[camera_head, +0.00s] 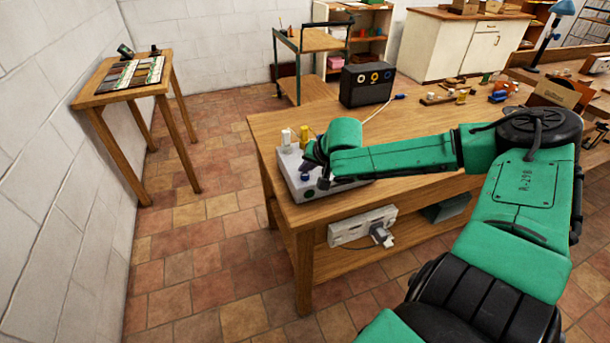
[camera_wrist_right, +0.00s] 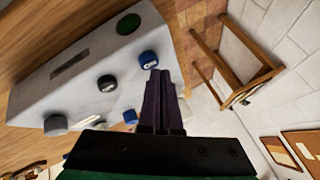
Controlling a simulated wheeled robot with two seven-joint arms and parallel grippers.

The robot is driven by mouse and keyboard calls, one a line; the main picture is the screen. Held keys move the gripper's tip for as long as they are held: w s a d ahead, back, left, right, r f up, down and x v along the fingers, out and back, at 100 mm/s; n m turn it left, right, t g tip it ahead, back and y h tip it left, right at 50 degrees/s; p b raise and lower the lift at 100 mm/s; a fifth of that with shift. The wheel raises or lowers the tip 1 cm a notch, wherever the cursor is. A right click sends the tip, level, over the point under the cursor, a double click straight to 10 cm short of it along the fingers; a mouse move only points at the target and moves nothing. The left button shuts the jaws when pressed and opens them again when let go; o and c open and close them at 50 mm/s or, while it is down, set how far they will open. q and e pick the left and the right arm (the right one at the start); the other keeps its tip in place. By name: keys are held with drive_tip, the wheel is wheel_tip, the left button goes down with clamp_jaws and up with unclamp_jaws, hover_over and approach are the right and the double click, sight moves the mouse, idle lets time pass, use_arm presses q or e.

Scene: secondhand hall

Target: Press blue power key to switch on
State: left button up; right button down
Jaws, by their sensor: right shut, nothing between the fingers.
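A grey control box (camera_head: 289,166) sits on the near left corner of the wooden workbench. In the right wrist view the box (camera_wrist_right: 35,92) carries a blue key (camera_wrist_right: 147,60), another blue key (camera_wrist_right: 130,116), a blue-grey knob (camera_wrist_right: 107,83), a grey knob (camera_wrist_right: 55,125) and a green button (camera_wrist_right: 128,23). Which blue one is the power key, I cannot tell. My right gripper (camera_head: 308,168) is shut and empty at the box. In the wrist view its dark fingertips (camera_wrist_right: 160,74) are right beside the upper blue key; contact is unclear. My left gripper is out of view.
A white and a yellow object (camera_head: 304,134) stand at the box's far side. A black box (camera_head: 366,84) with a cable stands farther back on the bench (camera_head: 265,123). A small wooden table (camera_head: 90,97) is at left; tiled floor between is clear.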

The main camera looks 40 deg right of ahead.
sight(306, 177)
drive_tip(key=shift+f+b, duration=0.5)
idle(0.3)
wheel_tip(306, 177, up, 8)
drive_tip(key=p, duration=0.7)
drive_tip(key=shift+p, duration=0.4)
